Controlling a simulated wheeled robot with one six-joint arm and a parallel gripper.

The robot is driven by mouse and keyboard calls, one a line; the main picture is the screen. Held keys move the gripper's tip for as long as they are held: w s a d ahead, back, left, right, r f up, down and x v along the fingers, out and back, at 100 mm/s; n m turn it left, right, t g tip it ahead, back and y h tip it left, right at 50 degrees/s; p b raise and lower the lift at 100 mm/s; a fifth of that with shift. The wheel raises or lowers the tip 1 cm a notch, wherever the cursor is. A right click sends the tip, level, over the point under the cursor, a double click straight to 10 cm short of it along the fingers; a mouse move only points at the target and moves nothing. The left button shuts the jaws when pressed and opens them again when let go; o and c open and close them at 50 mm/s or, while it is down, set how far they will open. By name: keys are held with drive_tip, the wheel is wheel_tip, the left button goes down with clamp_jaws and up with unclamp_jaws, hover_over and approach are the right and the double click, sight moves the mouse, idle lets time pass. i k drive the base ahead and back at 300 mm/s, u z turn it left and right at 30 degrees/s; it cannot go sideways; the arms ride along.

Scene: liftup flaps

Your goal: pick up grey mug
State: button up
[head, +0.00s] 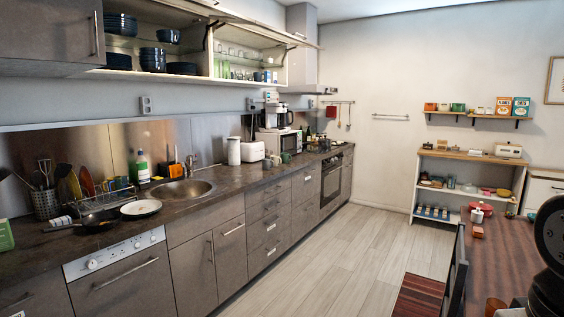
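Two small mugs, one greyish-green (285,157) and one darker (275,160), stand on the dark countertop (215,178) in front of the microwave. They are small, and I cannot tell for sure which one is the grey mug. Dark blue cups (259,76) also stand in the open upper cabinet. Black parts of my own arm show at the right edge, far from the counter. My gripper's fingers are not in view.
The upper cabinet's raised flap (255,27) juts out over the counter. A white toaster (250,151), a sink (180,190) and a pan (88,222) are along the counter. The wooden floor (335,250) is clear. A dark wooden table (503,250) stands at the right.

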sight(266, 162)
drive_tip(key=u, duration=0.3)
drive_tip(key=k, duration=0.45)
drive_tip(key=u, duration=0.5)
drive_tip(key=i, duration=2.15)
drive_tip(key=z, duration=0.75)
drive_tip(key=i, duration=2.3)
drive_tip(key=z, duration=0.5)
drive_tip(key=i, duration=1.75)
drive_tip(key=z, duration=0.1)
